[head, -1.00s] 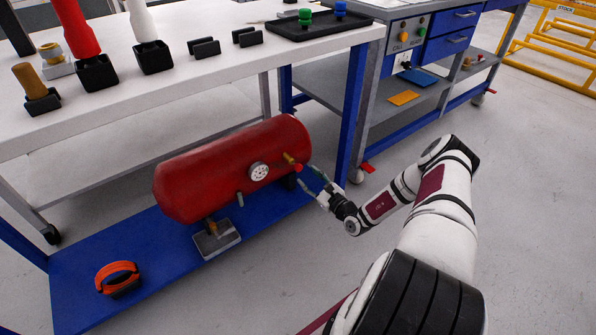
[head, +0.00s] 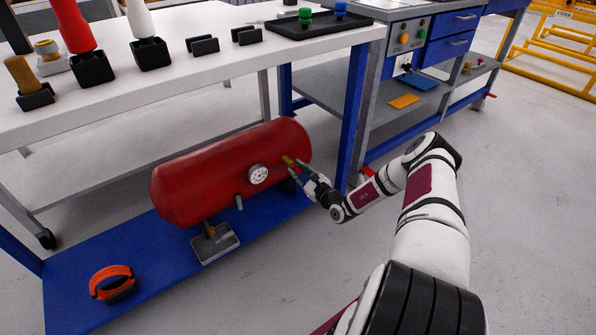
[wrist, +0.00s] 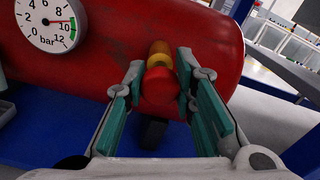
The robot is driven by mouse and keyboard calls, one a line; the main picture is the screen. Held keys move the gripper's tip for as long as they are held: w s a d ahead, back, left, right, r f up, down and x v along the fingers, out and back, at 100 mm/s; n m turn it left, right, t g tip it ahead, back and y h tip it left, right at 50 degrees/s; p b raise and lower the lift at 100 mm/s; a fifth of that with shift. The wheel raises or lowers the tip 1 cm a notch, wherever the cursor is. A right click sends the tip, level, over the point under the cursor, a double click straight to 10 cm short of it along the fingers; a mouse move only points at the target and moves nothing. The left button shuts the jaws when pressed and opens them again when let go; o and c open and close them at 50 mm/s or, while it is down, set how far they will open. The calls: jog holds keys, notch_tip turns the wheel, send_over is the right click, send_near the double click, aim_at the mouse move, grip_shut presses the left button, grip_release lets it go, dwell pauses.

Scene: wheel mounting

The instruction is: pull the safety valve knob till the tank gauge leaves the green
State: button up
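The red tank (head: 215,175) lies on the low blue shelf; it also fills the back of the wrist view (wrist: 110,70). Its white gauge (head: 259,174) faces me; in the wrist view the gauge (wrist: 46,22) has its red needle pointing right, between 8 and 10, near the green band. The safety valve has a brass body (head: 288,161) and a red knob (wrist: 158,92) pointing at my wrist camera. My gripper (wrist: 160,68) is open, with one teal-padded finger on each side of the knob. I cannot tell whether the pads touch it. In the head view my gripper (head: 296,173) hides the knob.
A blue table leg (head: 350,115) stands right behind my gripper. The white tabletop (head: 190,85) overhangs the tank. The floor at right is clear.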

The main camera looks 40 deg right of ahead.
grip_shut()
jog(key=shift+s+p, duration=0.55)
jog(key=shift+p, duration=0.05)
jog(key=shift+s, duration=0.4)
jog(key=shift+f, duration=0.1)
jog(key=o, duration=1)
grip_release()
jog(key=shift+c, duration=0.2)
jog(key=shift+s, duration=0.1)
jog(key=s, duration=1.2)
jog(key=shift+d, duration=0.25)
